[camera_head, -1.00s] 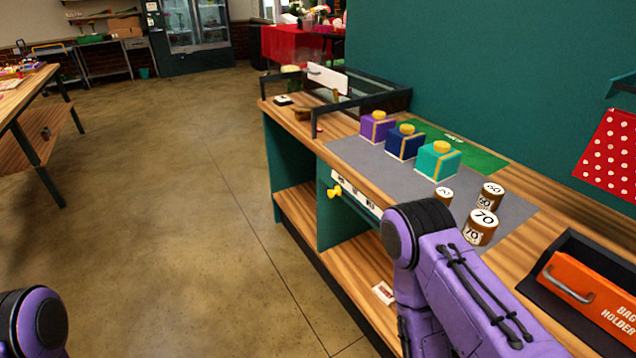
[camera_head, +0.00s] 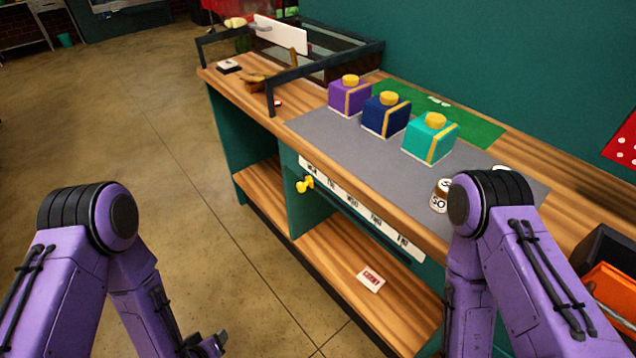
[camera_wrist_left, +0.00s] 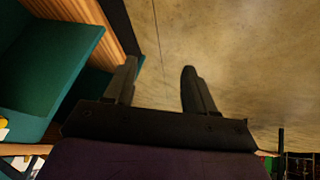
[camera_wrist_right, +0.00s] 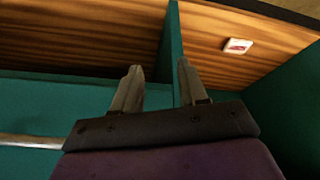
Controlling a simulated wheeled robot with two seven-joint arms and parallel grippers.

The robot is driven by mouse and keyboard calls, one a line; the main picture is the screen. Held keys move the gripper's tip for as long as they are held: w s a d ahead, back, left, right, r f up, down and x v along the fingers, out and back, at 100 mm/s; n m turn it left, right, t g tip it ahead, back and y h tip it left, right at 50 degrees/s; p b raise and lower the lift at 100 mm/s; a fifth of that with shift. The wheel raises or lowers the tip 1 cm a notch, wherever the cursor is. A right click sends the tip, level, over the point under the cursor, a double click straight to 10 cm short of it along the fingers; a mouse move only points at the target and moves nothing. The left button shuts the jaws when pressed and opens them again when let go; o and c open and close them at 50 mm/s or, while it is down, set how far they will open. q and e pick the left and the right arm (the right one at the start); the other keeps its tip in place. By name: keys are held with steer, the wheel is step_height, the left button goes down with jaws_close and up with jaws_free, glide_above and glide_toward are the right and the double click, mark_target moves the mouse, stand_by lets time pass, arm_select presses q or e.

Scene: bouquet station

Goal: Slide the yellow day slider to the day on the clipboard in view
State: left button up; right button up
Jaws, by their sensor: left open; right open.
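The yellow day slider (camera_head: 305,184) sticks out from the bench front near the left end of the white day strip (camera_head: 352,202). The strip's several day labels run to the right and are too small to read surely. I cannot make out a clipboard with a day. My left gripper (camera_head: 205,345) is low in front of the bench, apart from the slider; its open, empty fingers show in the left wrist view (camera_wrist_left: 160,68). My right gripper is hidden in the head view; in the right wrist view (camera_wrist_right: 159,68) it is open and empty, facing the bench's lower shelf.
Purple (camera_head: 349,97), navy (camera_head: 386,115) and teal (camera_head: 430,140) boxes stand on the grey mat (camera_head: 330,135). A small red-and-white card (camera_head: 370,279) lies on the lower shelf. The floor left of the bench is clear.

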arm_select(q)
steer(key=w+d+m+t+h+b, duration=0.1)
steer(key=w+d+t+h, duration=0.15)
steer(key=w, duration=0.35)
steer(key=w+d+m+t+h+b, duration=0.1)
steer(key=w+d+m+b, duration=0.15)
steer(key=w, duration=0.45)
steer(key=m+h+b, duration=0.4)
steer(key=m+h, duration=0.7)
steer(key=m, duration=0.1)
glide_toward(299, 187)
steer(key=x, duration=1)
steer(key=shift+w+d+p, duration=0.2)
steer(key=shift+d+p, duration=0.1)
arm_select(e)
step_height(299, 187, down, 9)
steer(key=shift+s, duration=0.15)
steer(key=shift+a, duration=0.1)
arm_select(q)
jaws_close()
